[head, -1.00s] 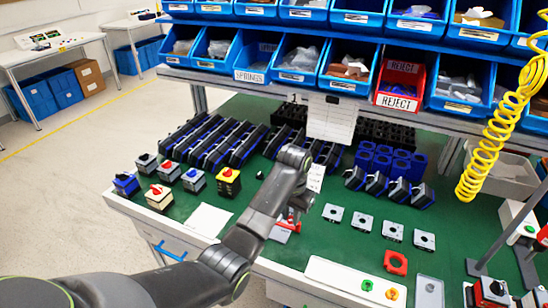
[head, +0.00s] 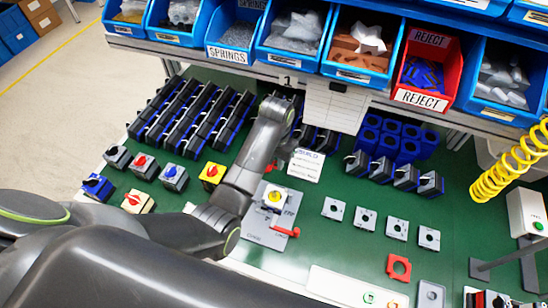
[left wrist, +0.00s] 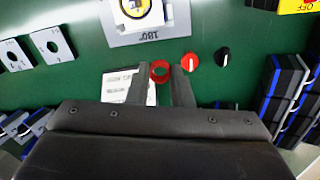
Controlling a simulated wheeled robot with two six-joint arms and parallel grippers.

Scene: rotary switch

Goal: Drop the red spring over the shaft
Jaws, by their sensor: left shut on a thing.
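The red spring (left wrist: 160,72) shows as a red ring between the fingers of my left gripper (left wrist: 160,78), which is shut on it. In the head view my left gripper (head: 281,157) is just beyond the fixture, and a bit of red (head: 270,166) shows by its fingers. The fixture (head: 266,236) is a grey plate with a red clamp handle (head: 287,232). On it sits a white square part with a yellow ring and dark centre (head: 274,197), which also shows in the left wrist view (left wrist: 143,8). The shaft itself is too small to make out. My right gripper is not in view.
A red knob (left wrist: 191,61) and a black knob (left wrist: 223,57) lie close to the gripper. A printed card (head: 306,164) lies beside it. Finished switches (head: 174,176) stand left, grey square plates (head: 365,218) right. Blue bins (head: 293,35) hang above the back.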

